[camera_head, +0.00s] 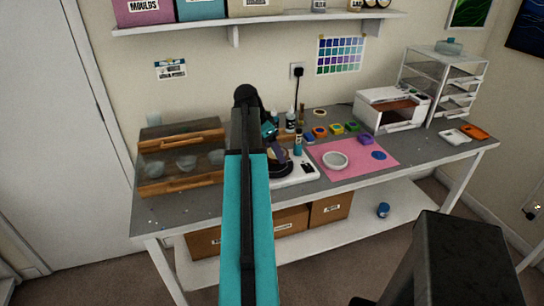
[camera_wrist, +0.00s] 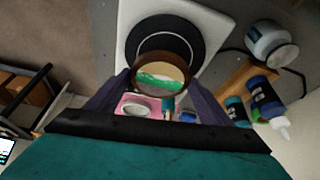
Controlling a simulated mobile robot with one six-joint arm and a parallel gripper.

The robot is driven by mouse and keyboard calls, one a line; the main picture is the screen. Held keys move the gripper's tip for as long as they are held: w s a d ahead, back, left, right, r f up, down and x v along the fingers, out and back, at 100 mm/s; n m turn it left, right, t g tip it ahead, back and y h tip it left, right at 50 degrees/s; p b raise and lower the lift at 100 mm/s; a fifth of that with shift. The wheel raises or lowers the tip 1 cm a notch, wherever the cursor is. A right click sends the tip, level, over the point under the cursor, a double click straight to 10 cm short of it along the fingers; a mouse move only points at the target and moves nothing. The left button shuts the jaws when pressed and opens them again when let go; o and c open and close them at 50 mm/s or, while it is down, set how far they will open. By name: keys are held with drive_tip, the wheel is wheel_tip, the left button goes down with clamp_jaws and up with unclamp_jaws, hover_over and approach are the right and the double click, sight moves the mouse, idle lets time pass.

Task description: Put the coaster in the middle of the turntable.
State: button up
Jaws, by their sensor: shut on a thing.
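The coaster (camera_wrist: 160,76) is a round disc with a brown rim and a glossy face showing green and beige. In the wrist view my gripper (camera_wrist: 160,84) is shut on it, with one dark finger at each side. The turntable (camera_wrist: 158,44) is a black disc on a white base; it shows just beyond the coaster, which overlaps its near part in the picture. I cannot tell whether the coaster touches the turntable. In the head view my arm hides part of the turntable, and its white base (camera_head: 306,171) shows beside the arm.
A pink mat (camera_head: 378,172) with a white ring (camera_head: 335,160) and a blue disc (camera_head: 379,155) lies right of the turntable. Bottles (camera_head: 291,121) stand behind it. A clear-fronted cabinet (camera_head: 180,185) is at left, a white machine (camera_head: 388,115) at right.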

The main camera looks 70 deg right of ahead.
sight(270, 154)
drive_tip(key=shift+w+f, duration=0.1)
drive_tip(key=shift+w, duration=0.25)
drive_tip(key=shift+f+p, duration=0.75)
drive_tip(key=shift+f, duration=0.95)
drive_tip(key=shift+f, duration=0.15)
drive_tip(key=o, duration=1.1)
drive_tip(key=shift+c, duration=0.2)
drive_tip(key=b+v, duration=0.2)
drive_tip(key=v, duration=1)
drive_tip(key=shift+b, duration=0.35)
